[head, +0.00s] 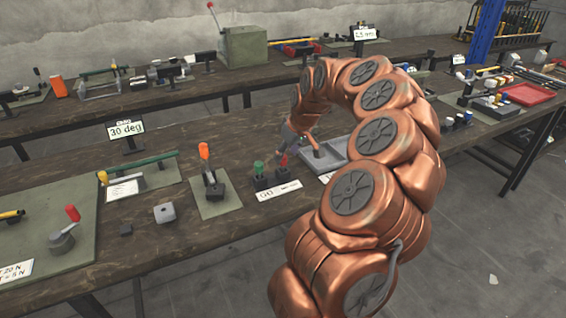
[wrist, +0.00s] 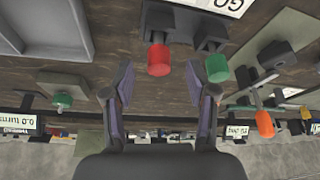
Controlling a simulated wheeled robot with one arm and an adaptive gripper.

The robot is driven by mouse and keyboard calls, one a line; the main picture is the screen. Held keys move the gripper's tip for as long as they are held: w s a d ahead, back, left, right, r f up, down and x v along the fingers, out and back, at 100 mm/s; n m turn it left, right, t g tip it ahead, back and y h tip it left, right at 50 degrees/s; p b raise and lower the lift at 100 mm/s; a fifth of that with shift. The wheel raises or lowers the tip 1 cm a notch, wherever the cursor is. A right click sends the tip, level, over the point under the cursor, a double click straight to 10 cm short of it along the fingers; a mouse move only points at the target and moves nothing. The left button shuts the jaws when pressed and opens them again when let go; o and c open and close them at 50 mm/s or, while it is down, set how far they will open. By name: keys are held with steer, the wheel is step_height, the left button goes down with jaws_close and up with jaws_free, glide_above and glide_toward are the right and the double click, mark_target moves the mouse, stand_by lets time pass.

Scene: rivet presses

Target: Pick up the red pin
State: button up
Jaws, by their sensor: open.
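The red pin (wrist: 158,58) stands in a dark block (wrist: 172,20) in the wrist view, between and just beyond my open fingers. My gripper (wrist: 161,80) is empty, with one finger on each side of the pin's line. The pin's red top also shows in the head view (head: 283,161), partly hidden by my gripper (head: 297,148). A green pin (wrist: 216,67) stands beside the red one, near my right-hand finger in the wrist view. Whether any finger touches a pin I cannot tell.
A grey tray (head: 336,149) lies right of the pins in the head view. A GO label (head: 279,191) lies in front of them. An orange-handled press (head: 208,175) stands to their left on a green mat.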

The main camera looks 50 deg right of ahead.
mark_target(285, 157)
steer(key=shift+p+x, duration=0.7)
steer(key=shift+x, duration=1.65)
jaws_close()
